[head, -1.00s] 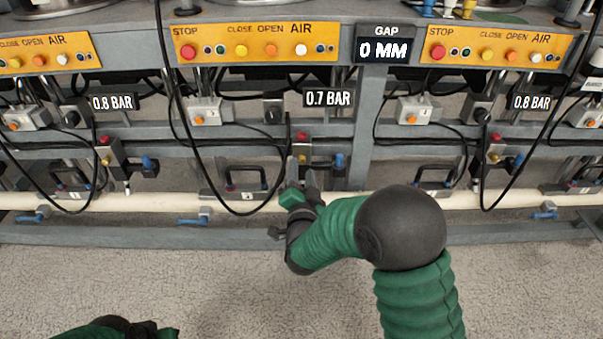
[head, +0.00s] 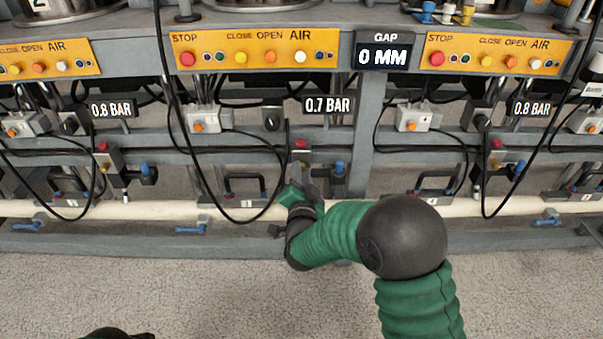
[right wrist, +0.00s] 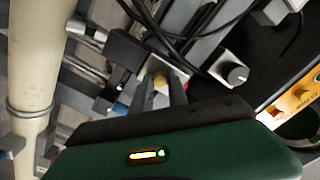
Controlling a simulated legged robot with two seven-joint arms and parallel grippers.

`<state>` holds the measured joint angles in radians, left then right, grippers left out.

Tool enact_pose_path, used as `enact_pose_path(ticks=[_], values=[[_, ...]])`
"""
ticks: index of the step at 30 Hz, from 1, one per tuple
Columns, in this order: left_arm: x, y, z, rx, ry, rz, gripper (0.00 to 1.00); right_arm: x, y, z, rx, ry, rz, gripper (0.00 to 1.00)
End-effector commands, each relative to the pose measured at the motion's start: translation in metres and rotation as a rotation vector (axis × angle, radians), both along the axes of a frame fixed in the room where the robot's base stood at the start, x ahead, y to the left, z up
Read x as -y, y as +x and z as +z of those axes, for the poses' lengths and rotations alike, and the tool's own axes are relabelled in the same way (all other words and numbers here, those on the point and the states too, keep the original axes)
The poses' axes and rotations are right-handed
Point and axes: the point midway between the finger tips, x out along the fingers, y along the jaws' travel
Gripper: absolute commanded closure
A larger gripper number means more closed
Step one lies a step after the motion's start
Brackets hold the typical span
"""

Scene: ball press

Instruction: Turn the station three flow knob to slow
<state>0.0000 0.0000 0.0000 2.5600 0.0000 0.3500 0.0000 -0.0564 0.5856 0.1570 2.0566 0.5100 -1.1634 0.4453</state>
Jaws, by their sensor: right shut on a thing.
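In the head view, the middle station has a valve block with a red button (head: 301,143) on top and a blue fitting (head: 339,168) at its right. My right gripper (head: 301,182) reaches up to the front of this block and hides its lower part. Any slow or fast marking is too small or hidden. My left gripper is not in view; only a bit of my left arm shows at the bottom edge.
A black cable (head: 236,218) loops down left of my right gripper. A cream pipe (head: 150,208) runs below the valves. A round dial (head: 272,117) and a 0.7 BAR display (head: 327,105) are above. The floor (head: 200,290) in front is clear.

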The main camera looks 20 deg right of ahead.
Motion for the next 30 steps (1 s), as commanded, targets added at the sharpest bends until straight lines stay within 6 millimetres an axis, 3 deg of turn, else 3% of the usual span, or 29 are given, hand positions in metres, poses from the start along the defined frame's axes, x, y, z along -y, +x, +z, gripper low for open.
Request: enact_pose_path(ticks=[14, 30], values=[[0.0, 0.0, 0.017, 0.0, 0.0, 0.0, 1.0, 0.0, -0.001, 0.001, -0.048, -0.141, 0.0, 1.0], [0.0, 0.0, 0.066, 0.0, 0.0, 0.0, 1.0, -0.001, -0.001, 0.002, -0.184, -0.614, 0.002, 1.0]])
